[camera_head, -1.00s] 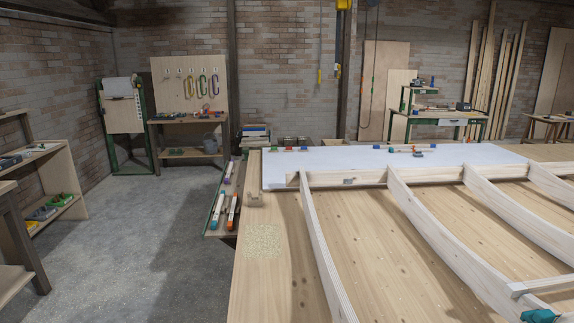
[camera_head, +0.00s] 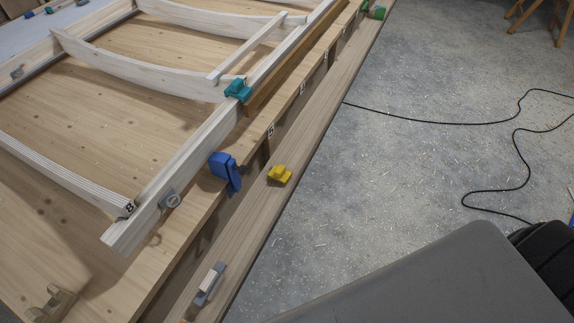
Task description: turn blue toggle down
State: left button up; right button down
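The blue toggle (camera_head: 224,172) is left of centre in the head view. Neither of my grippers is in view, and nothing touches the toggle.
A teal clamp-like piece (camera_head: 238,89) sits farther along the rail. A yellow piece (camera_head: 280,174) and a grey-handled tool (camera_head: 208,284) lie on the lower ledge (camera_head: 252,215). A black cable (camera_head: 430,122) lies on the open concrete floor at the right.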

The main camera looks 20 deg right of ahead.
aim_at(234, 170)
jog(key=z, duration=0.25)
jog(key=i+l+z, duration=0.1)
jog(key=l, duration=0.35)
jog(key=l+z, duration=0.15)
jog(key=l, duration=0.25)
jog(key=i+l+z, duration=0.1)
jog(key=l, duration=0.3)
jog(key=i+l+z, duration=0.1)
jog(key=l, duration=0.3)
jog(key=i+l+z, duration=0.1)
jog(key=i+l, duration=0.15)
jog(key=l, duration=0.15)
